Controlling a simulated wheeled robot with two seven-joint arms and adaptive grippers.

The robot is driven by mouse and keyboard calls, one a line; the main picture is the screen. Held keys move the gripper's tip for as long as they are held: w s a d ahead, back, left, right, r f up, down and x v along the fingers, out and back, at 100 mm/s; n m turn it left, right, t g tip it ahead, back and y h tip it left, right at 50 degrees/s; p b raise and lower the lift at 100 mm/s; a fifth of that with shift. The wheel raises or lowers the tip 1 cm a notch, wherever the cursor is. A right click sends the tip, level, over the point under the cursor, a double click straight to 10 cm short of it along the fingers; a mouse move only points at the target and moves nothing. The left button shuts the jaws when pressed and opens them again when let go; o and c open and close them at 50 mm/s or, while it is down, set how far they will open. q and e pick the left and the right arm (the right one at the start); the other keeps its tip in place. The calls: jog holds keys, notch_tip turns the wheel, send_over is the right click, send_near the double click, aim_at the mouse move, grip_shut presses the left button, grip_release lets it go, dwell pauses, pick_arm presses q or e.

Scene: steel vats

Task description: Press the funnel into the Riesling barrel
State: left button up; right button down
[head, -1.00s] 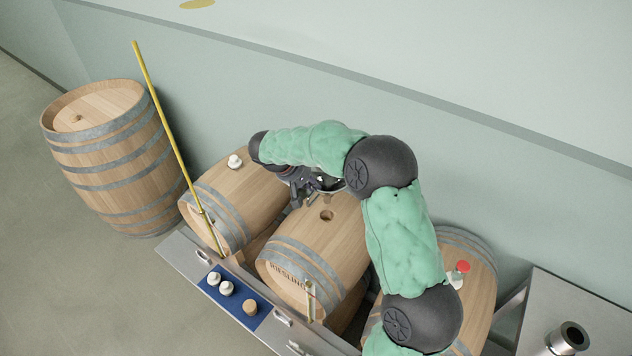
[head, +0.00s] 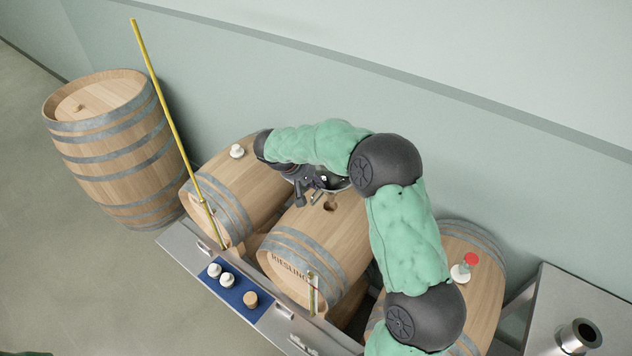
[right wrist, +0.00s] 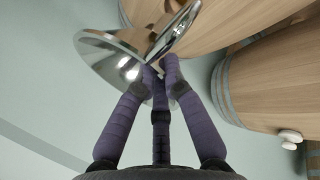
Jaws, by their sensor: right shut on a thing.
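The Riesling barrel (head: 343,232) lies on its side in the middle of the rack in the head view, its lettered end facing the front. Its round bung hole (head: 330,207) is open on top. My right gripper (head: 312,194) is beside the hole, toward the back left, above the barrel. It is shut on the steel funnel (right wrist: 105,62), whose shiny cone and spout show tilted in the right wrist view. In the head view only a sliver of the funnel (head: 336,185) shows, mostly hidden behind my arm. The funnel is outside the hole. My left gripper is out of view.
A barrel with a white bung (head: 236,151) lies to the left. Another, with a red-topped item (head: 470,260), lies to the right. A yellow rod (head: 170,115) leans at the left. A blue mat (head: 238,296) with bungs is in front. An upright barrel (head: 115,150) stands far left.

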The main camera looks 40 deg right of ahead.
jog(key=shift+f+b, duration=0.35)
jog(key=shift+f, duration=0.25)
jog(key=shift+f+b, duration=1.6)
jog(key=shift+f, duration=0.4)
jog(key=shift+f+b, duration=1.45)
jog(key=shift+f, duration=0.15)
jog(key=c, duration=1.3)
grip_release()
jog(key=shift+o, duration=0.2)
jog(key=v, duration=1.2)
